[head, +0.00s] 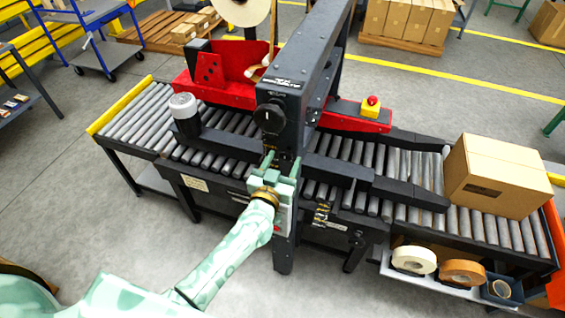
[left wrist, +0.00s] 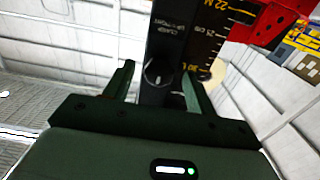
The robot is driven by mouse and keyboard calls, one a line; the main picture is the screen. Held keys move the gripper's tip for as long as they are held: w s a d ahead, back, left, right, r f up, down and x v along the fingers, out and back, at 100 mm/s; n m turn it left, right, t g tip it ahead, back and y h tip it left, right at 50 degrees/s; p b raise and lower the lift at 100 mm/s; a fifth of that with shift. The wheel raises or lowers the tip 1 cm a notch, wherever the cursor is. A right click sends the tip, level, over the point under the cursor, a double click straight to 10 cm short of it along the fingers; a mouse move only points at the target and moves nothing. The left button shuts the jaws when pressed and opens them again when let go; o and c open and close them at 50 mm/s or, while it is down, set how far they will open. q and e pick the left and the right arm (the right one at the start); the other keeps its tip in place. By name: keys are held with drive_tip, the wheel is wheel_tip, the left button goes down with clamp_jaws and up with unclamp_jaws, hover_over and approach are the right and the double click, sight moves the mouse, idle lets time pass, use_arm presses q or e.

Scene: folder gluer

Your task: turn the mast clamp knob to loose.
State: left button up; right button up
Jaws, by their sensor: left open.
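The mast clamp knob (left wrist: 157,72) is dark and round with a pale pointer line. In the left wrist view it sits on the black mast, below small white lettering, and appears between my fingers. In the head view a black round knob (head: 270,118) shows on the front of the mast (head: 318,50); I take it to be the same one. My left gripper (head: 281,160) is open just below that knob in the picture. Its two fingers also show in the left wrist view (left wrist: 158,85), apart, with no clear contact on the knob. My right gripper is not in view.
A roller conveyor (head: 125,120) runs under the mast. A cardboard box (head: 497,175) stands on its right end. A red emergency stop button (head: 372,101) sits behind. Tape rolls (head: 413,260) lie on a low shelf. The floor at front left is partly clear.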

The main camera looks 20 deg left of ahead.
use_arm(q)
drive_tip(key=c, duration=1)
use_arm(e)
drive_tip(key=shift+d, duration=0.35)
use_arm(q)
drive_tip(key=shift+n, duration=0.4)
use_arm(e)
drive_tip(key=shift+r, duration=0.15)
use_arm(q)
drive_tip(key=n+p, duration=0.1)
drive_tip(key=n, duration=0.2)
drive_tip(key=shift+r, duration=0.1)
drive_tip(key=n+p, duration=0.1)
drive_tip(key=n, duration=0.3)
drive_tip(key=shift+n, duration=0.3)
drive_tip(key=n, duration=0.9)
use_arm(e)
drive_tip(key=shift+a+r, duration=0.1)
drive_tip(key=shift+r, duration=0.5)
use_arm(q)
drive_tip(key=shift+n, duration=0.4)
drive_tip(key=o, duration=1)
